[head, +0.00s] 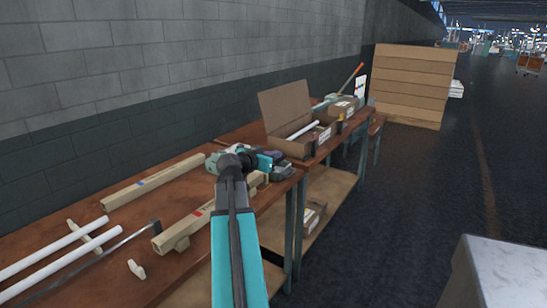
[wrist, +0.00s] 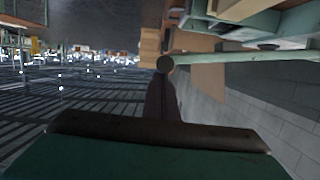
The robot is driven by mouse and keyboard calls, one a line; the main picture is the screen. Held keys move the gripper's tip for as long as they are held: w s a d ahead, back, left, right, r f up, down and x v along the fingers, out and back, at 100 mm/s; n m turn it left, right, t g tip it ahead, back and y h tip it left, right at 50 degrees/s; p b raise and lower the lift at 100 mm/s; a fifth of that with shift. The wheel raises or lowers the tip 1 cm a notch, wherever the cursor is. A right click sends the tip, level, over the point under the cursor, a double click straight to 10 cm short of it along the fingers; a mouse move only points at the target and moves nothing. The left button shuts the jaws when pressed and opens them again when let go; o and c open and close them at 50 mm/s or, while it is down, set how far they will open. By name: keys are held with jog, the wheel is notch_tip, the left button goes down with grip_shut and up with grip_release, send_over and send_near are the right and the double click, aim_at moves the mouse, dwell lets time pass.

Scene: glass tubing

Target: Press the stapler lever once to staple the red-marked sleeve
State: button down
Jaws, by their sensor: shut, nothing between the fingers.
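The red-marked sleeve (head: 220,207) is a long cardboard box lying on the bench; its far end is partly behind my arm. My gripper (wrist: 169,84) shows in the wrist view as dark, shut fingers with nothing held. At their tip is a dark round knob (wrist: 165,64) on a pale teal bar (wrist: 245,57), which looks like the stapler lever. I cannot tell whether they touch. A teal body (wrist: 285,28), likely the stapler, and a cardboard end (wrist: 235,8) are beside the bar. In the head view my arm hides most of this spot.
A blue-marked sleeve (head: 150,181) and white tubes (head: 60,265) lie on the bench (head: 115,225). An open carton (head: 287,105) and an orange-handled tool (head: 352,73) stand farther along.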

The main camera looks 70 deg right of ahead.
jog(key=shift+m, duration=0.5)
jog(key=f+b, duration=0.4)
jog(key=shift+s+a, duration=0.1)
jog(key=shift+s, duration=0.3)
jog(key=shift+s+a+f+b, duration=0.1)
jog(key=shift+s+f+b, duration=0.05)
jog(key=shift+f+b, duration=0.7)
jog(key=shift+s+a+f+b, duration=0.1)
jog(key=shift+f+b, duration=0.65)
jog(key=shift+b, duration=0.05)
jog(key=a+r+p, duration=0.1)
jog(key=a+r, duration=0.7)
jog(key=a, duration=0.1)
jog(key=shift+w+a, duration=0.25)
